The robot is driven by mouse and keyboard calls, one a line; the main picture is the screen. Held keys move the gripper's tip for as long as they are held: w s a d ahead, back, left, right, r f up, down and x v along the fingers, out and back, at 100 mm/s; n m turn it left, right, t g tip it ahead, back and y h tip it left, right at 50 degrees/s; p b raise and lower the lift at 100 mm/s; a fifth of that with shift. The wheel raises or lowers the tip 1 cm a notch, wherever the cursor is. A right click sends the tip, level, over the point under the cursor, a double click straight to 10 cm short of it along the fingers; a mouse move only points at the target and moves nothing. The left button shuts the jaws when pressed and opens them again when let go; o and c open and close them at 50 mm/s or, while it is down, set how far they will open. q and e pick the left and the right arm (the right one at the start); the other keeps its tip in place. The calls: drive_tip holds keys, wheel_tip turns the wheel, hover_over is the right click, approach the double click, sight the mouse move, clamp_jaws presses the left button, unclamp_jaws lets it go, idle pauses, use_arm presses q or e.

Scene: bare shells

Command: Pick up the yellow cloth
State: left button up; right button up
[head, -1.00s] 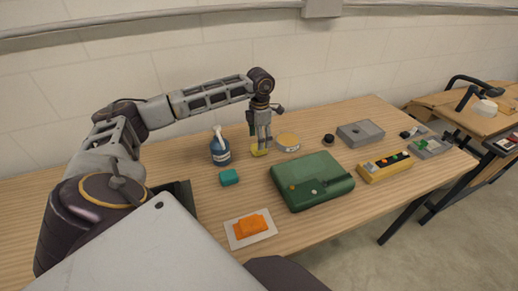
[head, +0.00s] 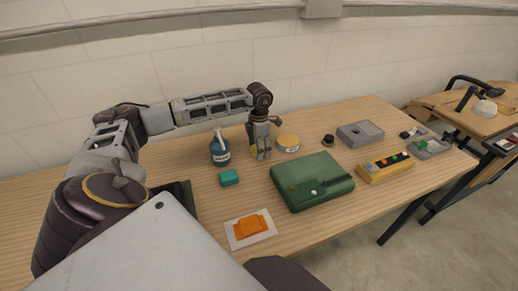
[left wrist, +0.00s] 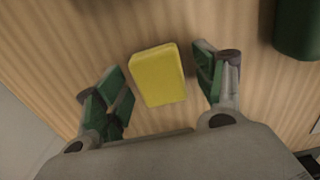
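The yellow cloth (left wrist: 158,76) is a small folded block lying on the wooden table. In the left wrist view it lies between the two spread green-padded fingers of my left gripper (left wrist: 160,95), with a gap on each side. In the head view my left gripper (head: 260,152) points down over the cloth at the back of the table. Only a bit of yellow (head: 254,151) shows there behind the fingers. My right gripper is in neither view.
A blue spray bottle (head: 220,152) stands left of the gripper, and a round tan-lidded tin (head: 288,142) close on its right. A teal block (head: 229,177), a green case (head: 325,177) and an orange cloth (head: 251,225) on a white sheet lie nearer. The wall is behind.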

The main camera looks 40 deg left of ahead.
use_arm(q)
drive_tip(key=c, duration=0.9)
drive_tip(key=shift+r, duration=0.1)
drive_tip(key=shift+c, duration=0.2)
drive_tip(key=shift+r, duration=4.9)
drive_tip(key=o, duration=0.4)
drive_tip(key=c, duration=0.4)
